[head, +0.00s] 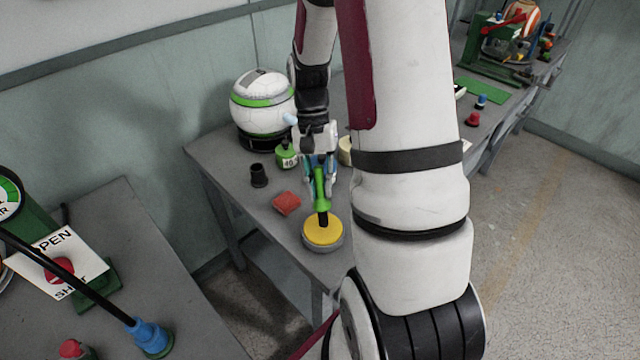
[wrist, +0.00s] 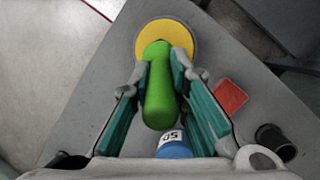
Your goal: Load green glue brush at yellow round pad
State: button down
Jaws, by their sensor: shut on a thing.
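The green glue brush (wrist: 160,90) is held between the two fingers of my gripper (wrist: 165,85), which is shut on its handle. In the head view the brush (head: 320,188) stands near upright with its dark tip pointing down at the yellow round pad (head: 321,232). The tip overlaps the pad in the picture; I cannot tell if it presses on it. The pad (wrist: 168,32) sits on a grey round base near the table's front corner. My gripper (head: 320,165) in the head view is just above the pad. In the wrist view the handle hides the brush tip.
A red block (head: 286,203) and a black cup (head: 258,175) stand left of the pad. A green bottle (head: 287,155) and a white-green ball (head: 262,103) are behind. A blue-capped item (wrist: 174,144) shows in the wrist view. The table edge is close to the pad.

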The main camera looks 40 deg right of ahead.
aim_at(319, 174)
jog(key=shift+f, duration=0.65)
dwell(1.6)
jog(key=shift+r+p, duration=1.9)
jog(key=shift+r, duration=1.65)
